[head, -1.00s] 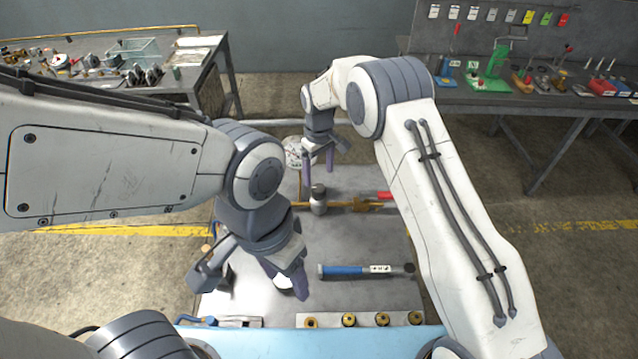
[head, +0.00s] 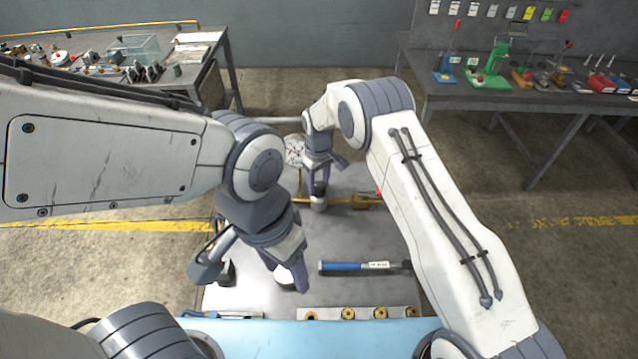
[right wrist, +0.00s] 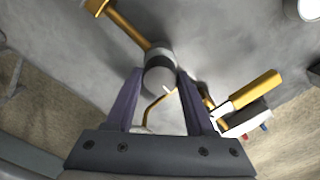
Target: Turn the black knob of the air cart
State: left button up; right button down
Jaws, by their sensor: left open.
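The air cart (head: 350,235) has a grey top with a brass pipe (head: 345,202) across it. A short round knob fitting with a dark top and silver body (head: 318,203) stands on this pipe. My right gripper (head: 318,190) points down over it. In the right wrist view the knob (right wrist: 160,75) sits between the tips of my right gripper (right wrist: 160,73), with narrow gaps seeming to show beside it. My right fingers hide part of the knob in the head view. My left gripper (head: 286,277) is open and empty above the cart's near left part.
A blue-handled tool (head: 350,267) lies on the cart. Brass fittings (head: 348,313) line its near edge. A round white gauge (head: 294,150) stands at its far end. Cluttered benches stand at the back left (head: 190,75) and back right (head: 450,95).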

jog(key=shift+f+m+b, duration=0.2)
jog(key=shift+m+b, duration=0.75)
jog(key=shift+m, duration=0.05)
jog(key=m+b, duration=0.1)
jog(key=m, duration=0.1)
jog(key=shift+r+m, duration=0.2)
jog(key=shift+m, duration=0.2)
jog(key=shift+c, duration=1.3)
grip_release()
